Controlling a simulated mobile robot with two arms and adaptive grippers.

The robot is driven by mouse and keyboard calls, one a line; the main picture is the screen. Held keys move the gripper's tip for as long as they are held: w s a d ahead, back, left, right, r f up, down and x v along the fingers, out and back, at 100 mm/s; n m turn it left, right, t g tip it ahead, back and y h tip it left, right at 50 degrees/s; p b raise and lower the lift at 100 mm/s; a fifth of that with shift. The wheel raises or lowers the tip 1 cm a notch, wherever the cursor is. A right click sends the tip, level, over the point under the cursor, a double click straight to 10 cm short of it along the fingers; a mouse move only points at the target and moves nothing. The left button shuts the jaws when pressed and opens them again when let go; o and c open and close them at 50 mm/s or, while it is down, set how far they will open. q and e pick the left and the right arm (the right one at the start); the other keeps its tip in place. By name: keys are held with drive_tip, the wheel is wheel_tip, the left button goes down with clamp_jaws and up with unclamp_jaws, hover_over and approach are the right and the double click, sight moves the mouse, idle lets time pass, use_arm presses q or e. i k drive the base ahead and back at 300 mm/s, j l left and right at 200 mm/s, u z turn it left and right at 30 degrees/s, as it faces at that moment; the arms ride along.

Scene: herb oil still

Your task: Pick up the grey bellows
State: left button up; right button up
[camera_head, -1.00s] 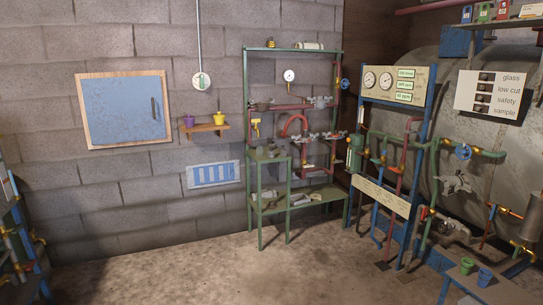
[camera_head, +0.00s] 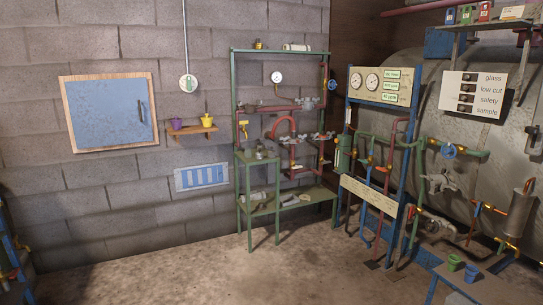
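I cannot pick out the grey bellows for certain. Small grey items stand on the green rack (camera_head: 235,95) against the block wall: a pale ribbed-looking cylinder (camera_head: 297,47) on its top, a dark grey piece (camera_head: 261,153) on its middle shelf, and pale grey pieces (camera_head: 257,196) on its low shelf. They are too small to tell which, if any, is the bellows. Neither of my grippers shows in the head view.
Open concrete floor (camera_head: 190,270) lies before the rack. A gauge frame with blue posts (camera_head: 350,95) and pipework stand to its right, by a large tank. A low table with a green cup (camera_head: 454,262) and blue cup (camera_head: 471,273) is at lower right.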

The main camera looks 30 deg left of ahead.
sight(272, 154)
drive_tip(key=i+j+u, duration=1)
drive_tip(key=i+u, duration=0.3)
drive_tip(key=i, duration=0.1)
